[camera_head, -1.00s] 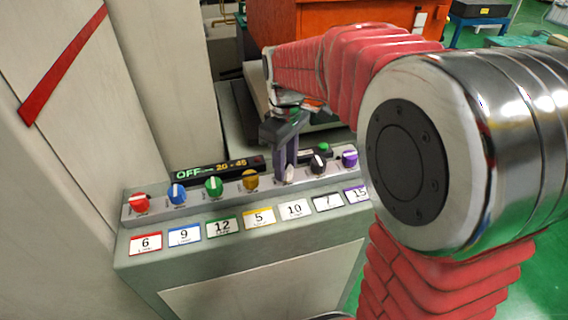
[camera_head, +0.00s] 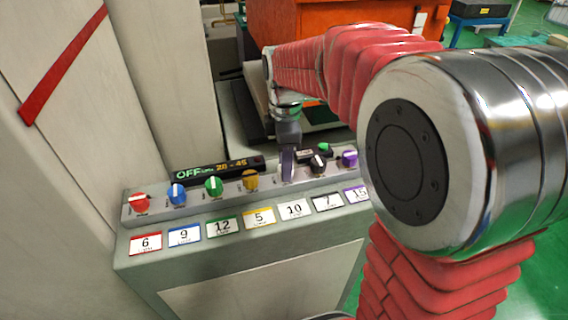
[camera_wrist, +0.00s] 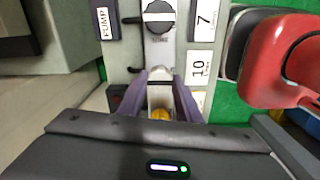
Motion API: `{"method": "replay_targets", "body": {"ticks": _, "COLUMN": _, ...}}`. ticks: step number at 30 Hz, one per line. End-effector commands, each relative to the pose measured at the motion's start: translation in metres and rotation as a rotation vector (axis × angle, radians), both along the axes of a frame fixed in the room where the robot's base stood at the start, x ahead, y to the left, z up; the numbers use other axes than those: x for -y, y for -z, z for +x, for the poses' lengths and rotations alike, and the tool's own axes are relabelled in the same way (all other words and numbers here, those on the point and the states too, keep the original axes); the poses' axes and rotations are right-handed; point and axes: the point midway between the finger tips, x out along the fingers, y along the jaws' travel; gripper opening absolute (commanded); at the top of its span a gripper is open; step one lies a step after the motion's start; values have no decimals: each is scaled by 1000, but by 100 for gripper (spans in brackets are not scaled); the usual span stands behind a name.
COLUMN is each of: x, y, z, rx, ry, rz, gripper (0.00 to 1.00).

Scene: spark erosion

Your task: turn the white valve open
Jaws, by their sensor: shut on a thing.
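The white valve is a small knob in the row of coloured knobs on the grey control panel (camera_head: 215,262), above the label 10 (camera_head: 294,209). In the head view my gripper (camera_head: 287,174) comes down on it from above, and its fingers hide most of the knob. In the wrist view the white valve (camera_wrist: 160,75) shows as a pale top between my two purple-grey fingertips. My gripper is shut on it. The direction its pointer faces is hard to make out.
A yellow knob (camera_head: 250,180) and a black knob (camera_head: 317,164) stand on either side. Green (camera_head: 213,186), blue (camera_head: 177,194), red (camera_head: 139,202) and purple (camera_head: 349,158) knobs share the row. A display (camera_head: 217,171) reading OFF and 20-45 stands behind. A pale wall closes the left.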

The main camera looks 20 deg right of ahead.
Motion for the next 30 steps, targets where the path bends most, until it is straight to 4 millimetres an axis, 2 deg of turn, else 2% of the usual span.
{"method": "replay_targets", "body": {"ticks": 13, "x": 1, "y": -1, "z": 1, "rx": 4, "ry": -15, "rz": -2, "gripper": 8}}
{"method": "replay_targets", "body": {"ticks": 14, "x": 0, "y": -1, "z": 1, "rx": 4, "ry": -15, "rz": -2, "gripper": 32}}
{"method": "replay_targets", "body": {"ticks": 15, "x": 0, "y": -1, "z": 1, "rx": 4, "ry": -15, "rz": -2, "gripper": 34}}
{"method": "replay_targets", "body": {"ticks": 22, "x": 0, "y": 0, "z": 0, "rx": 2, "ry": -14, "rz": -1, "gripper": 50}}
{"method": "replay_targets", "body": {"ticks": 30, "x": 0, "y": -1, "z": 0, "rx": 1, "ry": -14, "rz": 0, "gripper": 50}}
